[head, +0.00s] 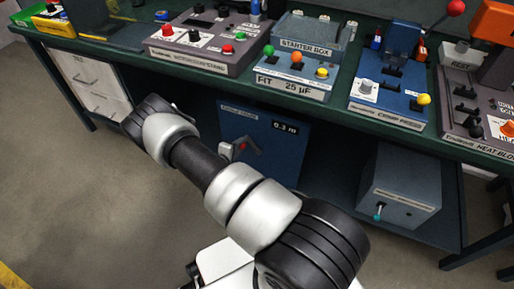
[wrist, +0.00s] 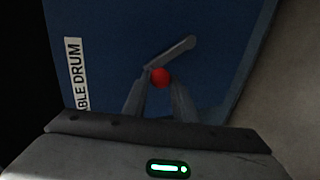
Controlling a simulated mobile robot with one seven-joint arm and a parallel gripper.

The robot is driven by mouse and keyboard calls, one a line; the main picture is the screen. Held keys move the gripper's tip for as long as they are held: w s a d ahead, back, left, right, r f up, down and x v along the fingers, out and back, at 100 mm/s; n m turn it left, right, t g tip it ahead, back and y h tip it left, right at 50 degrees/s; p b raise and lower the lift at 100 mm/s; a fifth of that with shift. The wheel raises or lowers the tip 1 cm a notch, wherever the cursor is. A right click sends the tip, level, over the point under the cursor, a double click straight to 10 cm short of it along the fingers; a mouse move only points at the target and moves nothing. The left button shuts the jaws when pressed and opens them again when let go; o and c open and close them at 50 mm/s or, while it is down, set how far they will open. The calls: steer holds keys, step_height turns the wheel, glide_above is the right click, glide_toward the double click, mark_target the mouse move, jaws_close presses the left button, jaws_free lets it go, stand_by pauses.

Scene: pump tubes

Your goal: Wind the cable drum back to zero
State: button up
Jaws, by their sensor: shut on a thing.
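The cable drum (head: 283,166) is a blue box under the bench in the head view, with a display reading 0.3 m (head: 285,128). In the wrist view its blue face (wrist: 100,25) fills the middle, with a "CABLE DRUM" label partly cut off at left. A grey crank arm (wrist: 177,50) with a red knob (wrist: 160,78) stands out from that face. My gripper (wrist: 160,88) is shut on the red knob, one finger on each side of it. In the head view my gripper (head: 228,152) is at the drum's front, partly hidden by my arm.
The green bench (head: 240,88) above carries several control boxes, among them the starter box (head: 305,48) and the blue crimp press (head: 390,100). A grey box with a teal-tipped lever (head: 402,190) stands right of the drum. White drawers (head: 92,85) are at left. The floor in front is clear.

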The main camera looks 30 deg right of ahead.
steer(key=shift+s+f, duration=0.55)
steer(key=shift+f, duration=0.1)
steer(key=shift+w+a+f, duration=0.3)
steer(key=shift+f, duration=0.35)
steer(key=shift+c, duration=0.2)
steer(key=shift+w+a, duration=0.1)
steer(key=shift+w, duration=0.05)
steer(key=shift+w+a+f, duration=0.25)
steer(key=shift+w+a, duration=0.05)
steer(key=shift+w, duration=0.4)
steer(key=shift+w+r, duration=0.1)
steer(key=shift+w, duration=0.05)
